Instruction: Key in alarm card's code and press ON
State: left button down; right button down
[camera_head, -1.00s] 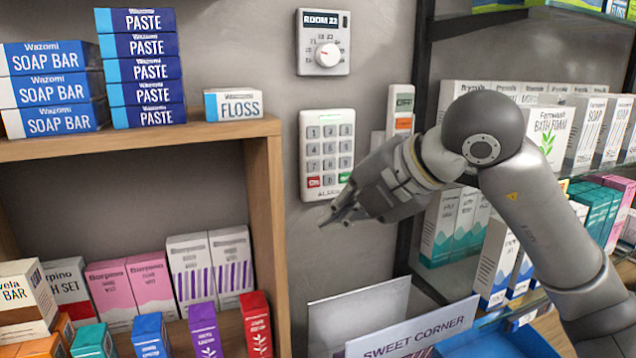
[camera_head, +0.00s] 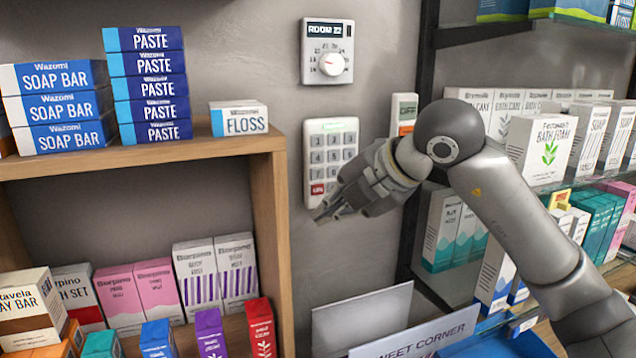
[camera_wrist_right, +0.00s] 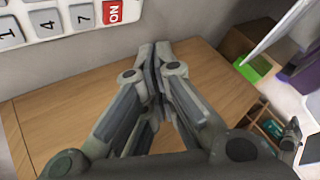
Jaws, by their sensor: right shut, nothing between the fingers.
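The white keypad (camera_head: 340,136) with grey number keys hangs on the grey wall. Its red key (camera_head: 317,189) is at the lower left; in the right wrist view this red key (camera_wrist_right: 113,12) reads ON. My right gripper (camera_head: 320,215) is shut and empty, just below the red key and in front of the keypad's lower edge. Its hand hides the keypad's lower right. In the right wrist view the closed fingertips (camera_wrist_right: 155,50) are apart from the visible keys. I cannot make out an alarm card. My left gripper is out of view.
A dial panel marked ROOM 22 (camera_head: 327,52) is above the keypad. A small white panel (camera_head: 404,106) is to its right. A wooden shelf (camera_head: 268,215) with boxes stands left; stocked glass shelves are right. A SWEET CORNER sign (camera_head: 415,335) is below.

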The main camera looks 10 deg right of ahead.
aim_at(320, 194)
jog(key=shift+w+a+p, duration=0.2)
jog(key=shift+w, duration=0.8)
jog(key=shift+w+a+p, duration=0.15)
jog(key=shift+w+a, duration=0.05)
jog(key=shift+w, duration=0.8)
jog(key=shift+w, duration=0.1)
jog(key=shift+w, duration=0.3)
jog(key=shift+w+a, duration=0.1)
jog(key=shift+w, duration=0.25)
dwell(0.6)
jog(key=shift+s, duration=0.1)
jog(key=shift+s+f+b, duration=0.1)
jog(key=shift+s+b, duration=0.25)
jog(key=shift+b, duration=0.1)
jog(key=shift+s, duration=0.3)
